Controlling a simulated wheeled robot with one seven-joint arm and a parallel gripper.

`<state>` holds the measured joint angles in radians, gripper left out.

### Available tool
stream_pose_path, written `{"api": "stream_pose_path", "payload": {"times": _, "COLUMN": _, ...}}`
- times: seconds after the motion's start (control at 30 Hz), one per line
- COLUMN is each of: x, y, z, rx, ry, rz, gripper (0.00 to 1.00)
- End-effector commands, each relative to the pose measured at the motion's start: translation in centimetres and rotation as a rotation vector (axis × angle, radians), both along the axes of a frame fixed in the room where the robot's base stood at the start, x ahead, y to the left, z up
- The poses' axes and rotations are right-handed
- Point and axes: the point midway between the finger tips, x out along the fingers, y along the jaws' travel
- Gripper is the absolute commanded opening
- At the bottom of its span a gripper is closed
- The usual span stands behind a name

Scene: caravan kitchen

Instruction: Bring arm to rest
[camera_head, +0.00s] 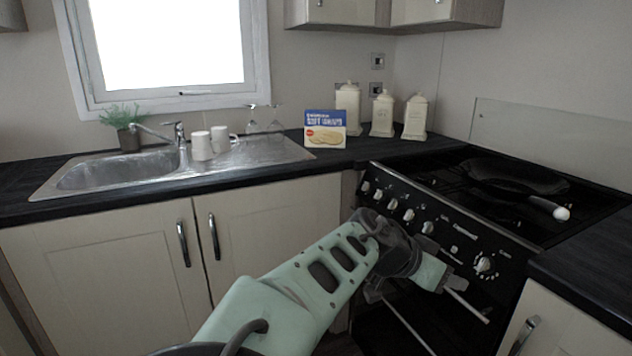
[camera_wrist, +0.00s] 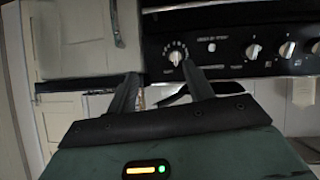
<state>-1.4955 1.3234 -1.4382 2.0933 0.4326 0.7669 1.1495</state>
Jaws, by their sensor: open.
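My gripper (camera_wrist: 160,69) is open in the wrist view, with its two dark fingers apart and nothing held between them. Its fingers point toward the front of the black cooker (camera_wrist: 225,50), close to a control knob (camera_wrist: 176,56). In the head view, my pale green arm reaches up from the bottom centre and bends at a dark wrist joint. The hand hangs low in front of the cooker's control panel (camera_head: 440,232). I cannot tell whether it touches the cooker.
A dark pan (camera_head: 515,177) with a pale handle end sits on the hob. The counter (camera_head: 240,178) holds a sink (camera_head: 120,168), white cups (camera_head: 202,146), upturned glasses, a food box (camera_head: 325,130) and canisters (camera_head: 383,114). Cupboard handles (camera_head: 183,243) project at left.

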Motion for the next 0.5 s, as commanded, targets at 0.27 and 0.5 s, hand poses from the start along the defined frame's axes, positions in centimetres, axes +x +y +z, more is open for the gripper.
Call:
{"api": "stream_pose_path", "payload": {"times": 0.27, "x": -8.1, "y": -1.2, "z": -6.9, "rx": 0.330, "ry": 0.577, "rz": 0.061, "gripper": 0.52}}
{"api": "stream_pose_path", "payload": {"times": 0.5, "x": -14.4, "y": 4.4, "z": -5.7, "rx": 0.645, "ry": 0.914, "rz": 0.387, "gripper": 0.52}}
